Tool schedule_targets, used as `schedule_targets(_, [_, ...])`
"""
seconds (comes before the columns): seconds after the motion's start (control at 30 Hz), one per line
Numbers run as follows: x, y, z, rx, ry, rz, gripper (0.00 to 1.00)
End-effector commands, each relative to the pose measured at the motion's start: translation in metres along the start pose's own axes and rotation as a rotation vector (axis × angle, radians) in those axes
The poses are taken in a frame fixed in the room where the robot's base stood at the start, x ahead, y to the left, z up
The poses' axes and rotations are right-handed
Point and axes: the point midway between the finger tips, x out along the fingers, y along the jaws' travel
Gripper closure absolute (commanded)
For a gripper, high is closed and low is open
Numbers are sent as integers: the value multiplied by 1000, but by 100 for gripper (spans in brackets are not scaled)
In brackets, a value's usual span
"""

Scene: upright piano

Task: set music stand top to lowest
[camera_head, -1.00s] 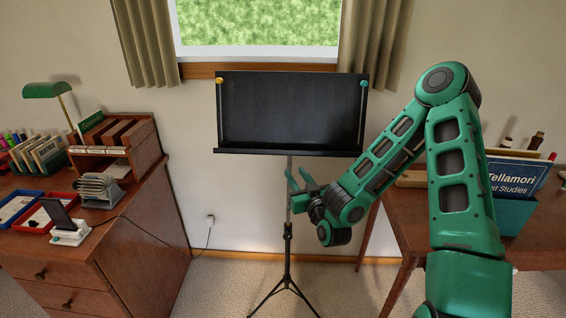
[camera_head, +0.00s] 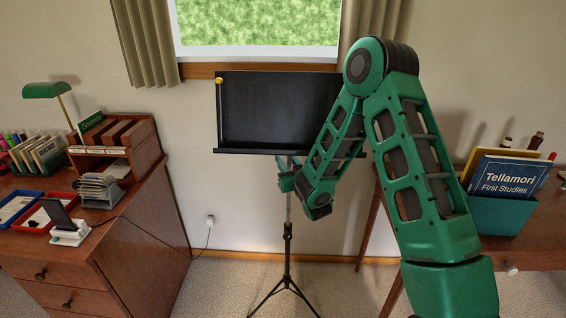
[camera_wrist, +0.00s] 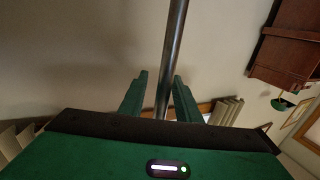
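The music stand has a black rectangular top (camera_head: 270,112) with a ledge along its lower edge, facing me in front of the window. Its right part is hidden behind my arm. A thin grey pole (camera_head: 289,210) runs down from it to black tripod legs (camera_head: 286,275). My gripper (camera_head: 287,171) is at the upper pole, just under the ledge. In the wrist view the pole (camera_wrist: 174,45) passes between the two green fingers of my gripper (camera_wrist: 158,85). The fingers are apart, with a visible gap on the left of the pole; the right finger is close to it.
A wooden desk (camera_head: 130,245) with trays, a phone dock and a lamp stands at the left. A wooden table (camera_head: 535,250) with a teal book box (camera_head: 500,215) stands at the right. A yellow clip (camera_head: 219,81) sits on the top's left edge. Carpet around the tripod is clear.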

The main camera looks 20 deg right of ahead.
Motion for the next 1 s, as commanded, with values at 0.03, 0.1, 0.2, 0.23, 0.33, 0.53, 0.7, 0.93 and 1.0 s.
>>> schedule_targets(0.03, [2, -1, -1, -1, 1, -2, 70])
schedule_targets(0.1, [4, -1, -1, -1, 1, -2, 70])
schedule_targets(0.2, [5, 0, -1, -2, 2, -1, 70])
schedule_targets(0.23, [5, 0, -1, -2, 2, 0, 70])
schedule_targets(0.33, [6, 0, -1, -1, 2, 0, 70])
schedule_targets(0.53, [5, 0, -1, 0, 1, 1, 77])
schedule_targets(0.7, [5, 1, -1, -1, 1, 2, 100])
schedule_targets(0.93, [6, 0, 4, -1, 0, 2, 100])
schedule_targets(1.0, [5, 1, 10, -1, -2, 3, 100])
